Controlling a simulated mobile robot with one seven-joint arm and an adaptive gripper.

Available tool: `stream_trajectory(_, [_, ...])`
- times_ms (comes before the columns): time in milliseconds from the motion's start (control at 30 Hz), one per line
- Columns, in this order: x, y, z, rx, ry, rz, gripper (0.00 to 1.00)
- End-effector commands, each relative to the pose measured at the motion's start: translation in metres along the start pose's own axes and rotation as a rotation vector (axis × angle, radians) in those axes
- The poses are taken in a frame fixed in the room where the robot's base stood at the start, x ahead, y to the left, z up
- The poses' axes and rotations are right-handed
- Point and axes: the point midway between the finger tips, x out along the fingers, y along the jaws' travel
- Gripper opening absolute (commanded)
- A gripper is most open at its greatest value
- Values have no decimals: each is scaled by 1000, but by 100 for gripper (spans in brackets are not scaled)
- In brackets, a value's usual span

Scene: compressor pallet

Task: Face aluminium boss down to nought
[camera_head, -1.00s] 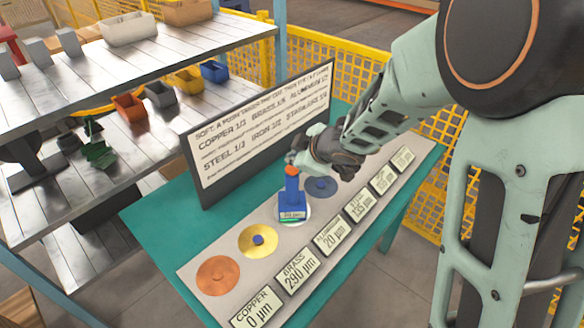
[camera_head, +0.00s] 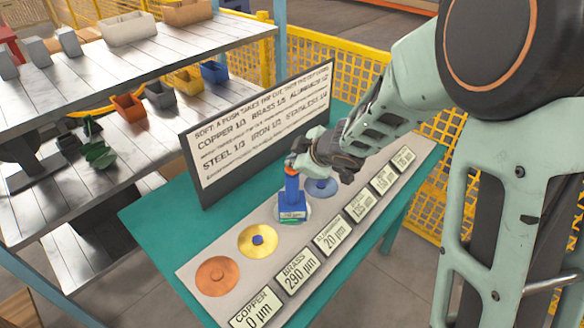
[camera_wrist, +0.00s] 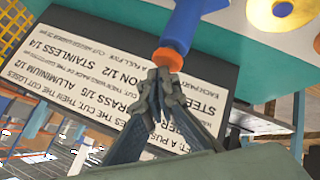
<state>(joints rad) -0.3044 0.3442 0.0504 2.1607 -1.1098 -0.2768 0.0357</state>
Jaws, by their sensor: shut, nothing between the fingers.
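A blue upright tool (camera_head: 291,190) with an orange cap stands on the aluminium disc, between the brass disc (camera_head: 247,248) and a bluish disc (camera_head: 322,190). Its base hides most of the aluminium disc. A small display and green strip on the base are too small to read surely. The aluminium plate (camera_head: 332,234) reads 20 µm. My gripper (camera_head: 292,161) is shut and empty, fingertips at the orange cap. In the wrist view, the closed fingertips (camera_wrist: 163,75) meet the orange cap (camera_wrist: 168,58); I cannot tell whether they press on it.
A sign board (camera_head: 262,120) stands close behind the discs and lists cuts per metal. The copper disc (camera_head: 217,276) sits at the near left; its plate (camera_head: 256,307) reads 0 µm. Shelves (camera_head: 120,70) with bins are at left; yellow mesh fencing (camera_head: 345,75) is behind.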

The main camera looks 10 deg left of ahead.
Motion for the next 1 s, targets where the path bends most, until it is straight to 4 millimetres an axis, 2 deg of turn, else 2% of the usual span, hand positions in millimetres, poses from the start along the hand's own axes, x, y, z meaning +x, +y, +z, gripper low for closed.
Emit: stream_trajectory(1000, [9, -7, 7, 0, -1, -1, 0])
